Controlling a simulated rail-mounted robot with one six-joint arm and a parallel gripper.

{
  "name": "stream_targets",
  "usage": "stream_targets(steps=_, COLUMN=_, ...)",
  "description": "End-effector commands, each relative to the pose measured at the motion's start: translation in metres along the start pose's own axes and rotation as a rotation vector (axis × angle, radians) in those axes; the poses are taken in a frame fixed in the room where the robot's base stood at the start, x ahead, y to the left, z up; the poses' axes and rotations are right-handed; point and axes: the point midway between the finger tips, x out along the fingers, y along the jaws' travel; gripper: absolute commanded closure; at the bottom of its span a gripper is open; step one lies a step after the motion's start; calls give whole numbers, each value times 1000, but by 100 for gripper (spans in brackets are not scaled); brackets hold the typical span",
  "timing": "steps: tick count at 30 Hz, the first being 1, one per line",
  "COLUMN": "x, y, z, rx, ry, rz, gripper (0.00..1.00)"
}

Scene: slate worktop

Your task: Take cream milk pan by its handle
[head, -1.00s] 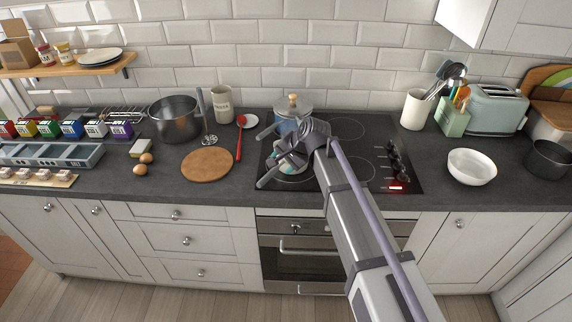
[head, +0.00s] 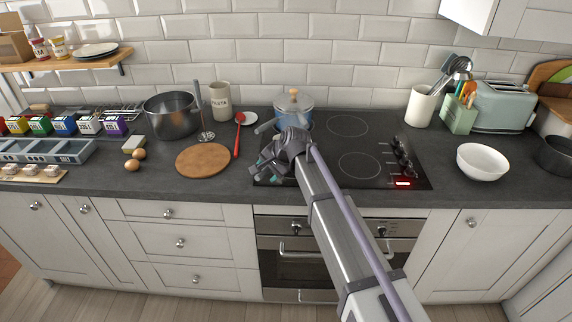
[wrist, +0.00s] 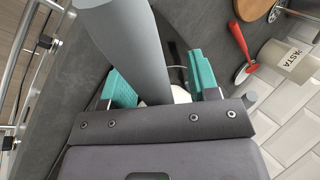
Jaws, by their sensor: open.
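My gripper (head: 268,171) is low over the front left of the hob, its teal fingers spread. In the wrist view my gripper (wrist: 163,82) is open, and a thick grey handle (wrist: 137,45) runs between the two fingers, with no clear grip on it. A small whitish patch (wrist: 181,94) behind the handle looks like part of the cream milk pan. In the head view my gripper and arm hide most or all of that pan. Whether the fingers touch the handle cannot be told.
A lidded blue pot (head: 293,104) stands on the back left of the hob (head: 380,181). A round wooden board (head: 204,160), a red spoon (head: 238,138) and a large steel pot (head: 172,116) are to the left. A white bowl (head: 482,162) is to the right.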

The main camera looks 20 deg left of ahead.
Motion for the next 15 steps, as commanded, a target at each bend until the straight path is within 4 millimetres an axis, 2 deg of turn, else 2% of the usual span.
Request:
stream_targets(steps=2, x=-2, y=-1, z=0, rx=0, ry=0, rz=0, gripper=45)
stream_targets(steps=15, x=-2, y=0, z=0, rx=0, ry=0, rz=0, gripper=86)
